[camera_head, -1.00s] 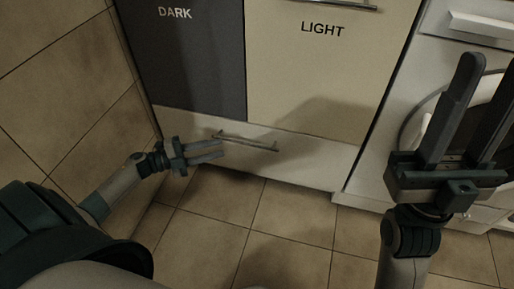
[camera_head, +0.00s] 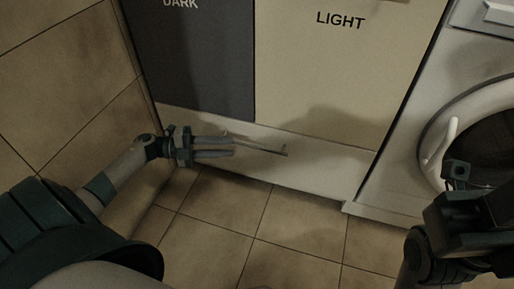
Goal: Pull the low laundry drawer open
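The low laundry drawer (camera_head: 325,172) is a pale, wide front at the floor, below the dark and light panels, and it looks shut. Its thin bar handle (camera_head: 265,148) slants across the front. My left gripper (camera_head: 232,147) comes in from the left, with its two fingers apart, over the handle's left end. The fingers partly hide that end, and I cannot tell whether the bar lies between them or they touch it. My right gripper (camera_head: 460,175) is at the right, dark and foreshortened in front of the washing machine, its fingers not clear.
A dark panel (camera_head: 195,60) and a cream panel marked LIGHT (camera_head: 330,75) stand above the drawer. A washing machine (camera_head: 415,185) with a round door is at the right. A tiled wall (camera_head: 60,90) is close on the left. The tiled floor (camera_head: 290,220) before the drawer is clear.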

